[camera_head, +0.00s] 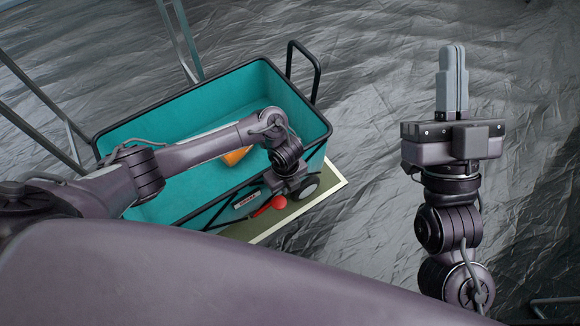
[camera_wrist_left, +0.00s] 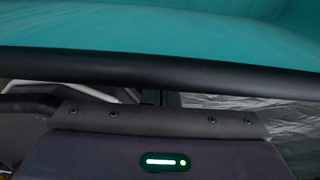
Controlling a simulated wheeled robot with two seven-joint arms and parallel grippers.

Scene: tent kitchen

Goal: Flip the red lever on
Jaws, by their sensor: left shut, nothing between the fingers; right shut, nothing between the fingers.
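The red lever (camera_head: 277,203) has a round red knob and sits low at the near side of the teal wagon (camera_head: 225,95), close to its right front corner. My left gripper (camera_head: 287,184) is at the wagon's near side, just above and right of the knob in the head view. Its fingertips are hidden there, so I cannot tell whether it touches the lever. In the left wrist view the wagon's black rim (camera_wrist_left: 160,68) crosses in front of the gripper body, and the lever does not show. My right gripper (camera_head: 453,80) is shut, empty and pointing up, well to the right.
An orange item (camera_head: 236,156) lies inside the wagon, partly covered by my left arm. A wheel (camera_head: 309,187) is right of the lever. A black handle (camera_head: 318,70) rises at the right. The crinkled grey floor between wagon and right arm is clear.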

